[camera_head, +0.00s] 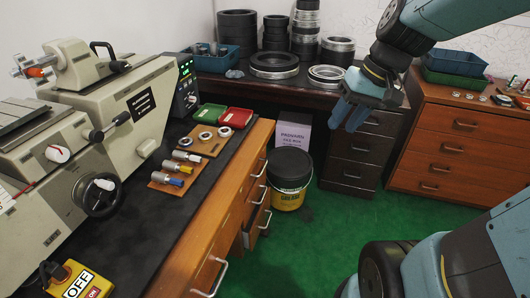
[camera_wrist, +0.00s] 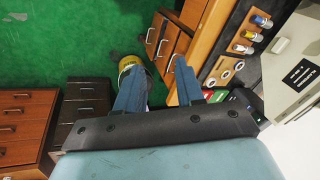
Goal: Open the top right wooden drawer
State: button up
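The wooden bench (camera_head: 215,215) stands under the machine, with a column of drawers at its far right end. The top right wooden drawer (camera_head: 255,160) has a silver bar handle and looks shut; more handles sit below it. In the wrist view, the bench drawers (camera_wrist: 180,45) appear turned over, beyond and between my fingers and to their right. My gripper (camera_head: 348,117) hangs in the air right of the bench, in front of the dark cabinet, and touches no drawer. Its two blue fingers (camera_wrist: 157,68) are spread apart with nothing between them.
A black and yellow grease bucket (camera_head: 288,182) stands on the green floor (camera_head: 330,235), close to the bench drawers. A white box (camera_head: 293,131) is behind it. A dark drawer cabinet (camera_head: 352,150) and another wooden drawer cabinet (camera_head: 440,148) line the back. Floor in front is clear.

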jog(key=w+a+f+g+y, duration=0.1)
jog(key=w+a+f+y, duration=0.25)
jog(key=w+f, duration=0.4)
jog(key=w+a+f+g+y, duration=0.1)
jog(key=w+a+f+y, duration=0.1)
jog(key=w+f+y, duration=0.45)
jog(key=w+d+f+m+t+y, duration=0.1)
jog(key=w+f+m+t, duration=0.25)
jog(key=f, duration=0.75)
jog(key=w+d+f+m+t, duration=0.25)
jog(key=w+f, duration=0.25)
jog(key=f, duration=0.7)
jog(key=x, duration=1.4)
jog(key=shift+a+r+n, duration=0.25)
jog(key=shift+a+n, duration=0.05)
jog(key=shift+n, duration=0.1)
jog(key=shift+w, duration=0.1)
grip_shut()
